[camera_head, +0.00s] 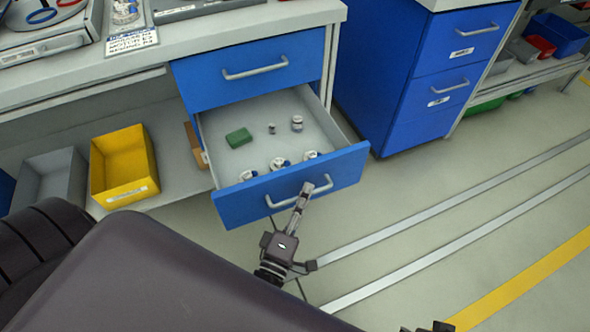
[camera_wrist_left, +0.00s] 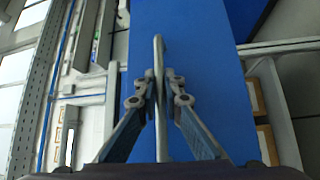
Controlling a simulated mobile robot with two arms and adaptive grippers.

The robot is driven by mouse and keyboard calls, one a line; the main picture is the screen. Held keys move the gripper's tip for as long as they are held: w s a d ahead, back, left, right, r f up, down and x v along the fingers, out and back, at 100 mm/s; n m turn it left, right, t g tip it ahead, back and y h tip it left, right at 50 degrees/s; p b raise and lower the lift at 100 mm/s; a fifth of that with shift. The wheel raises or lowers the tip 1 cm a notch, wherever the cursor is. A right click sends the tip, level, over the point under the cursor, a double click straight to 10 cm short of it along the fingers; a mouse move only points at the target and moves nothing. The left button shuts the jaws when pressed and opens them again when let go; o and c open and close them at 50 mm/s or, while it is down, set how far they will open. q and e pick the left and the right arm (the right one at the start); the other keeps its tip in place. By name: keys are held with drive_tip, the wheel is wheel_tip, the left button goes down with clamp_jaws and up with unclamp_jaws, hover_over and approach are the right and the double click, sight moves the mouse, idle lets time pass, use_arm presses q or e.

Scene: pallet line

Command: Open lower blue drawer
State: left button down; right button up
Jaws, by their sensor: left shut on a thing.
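The lower blue drawer (camera_head: 240,203) is pulled well out of the cabinet under the workbench. Inside it lie a green block (camera_head: 239,138) and several small white-capped items. My left gripper (camera_head: 306,190) is shut on the drawer's metal handle (camera_head: 280,203), near the handle's right end. In the left wrist view the two fingers (camera_wrist_left: 162,92) close around the handle bar (camera_wrist_left: 159,60) in front of the blue drawer front (camera_wrist_left: 205,75). My right gripper is not clearly seen; only a small dark part shows at the bottom edge of the head view.
The upper blue drawer (camera_head: 250,70) is shut. A yellow bin (camera_head: 123,165) and a grey bin (camera_head: 50,180) stand on the lower shelf at left. Another blue drawer cabinet (camera_head: 410,75) stands to the right. Floor with metal rails (camera_head: 430,222) is clear at right.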

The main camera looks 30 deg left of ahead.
use_arm(q)
drive_tip(key=shift+s+d, duration=1.55)
drive_tip(key=shift+d, duration=0.25)
use_arm(e)
drive_tip(key=shift+f, duration=1.05)
use_arm(q)
drive_tip(key=c, duration=2.3)
unclamp_jaws()
drive_tip(key=shift+c, duration=0.2)
drive_tip(key=s+f, duration=0.1)
drive_tip(key=s, duration=1.1)
drive_tip(key=shift+d+f, duration=0.35)
drive_tip(key=shift+d, duration=0.05)
drive_tip(key=shift+w, duration=0.1)
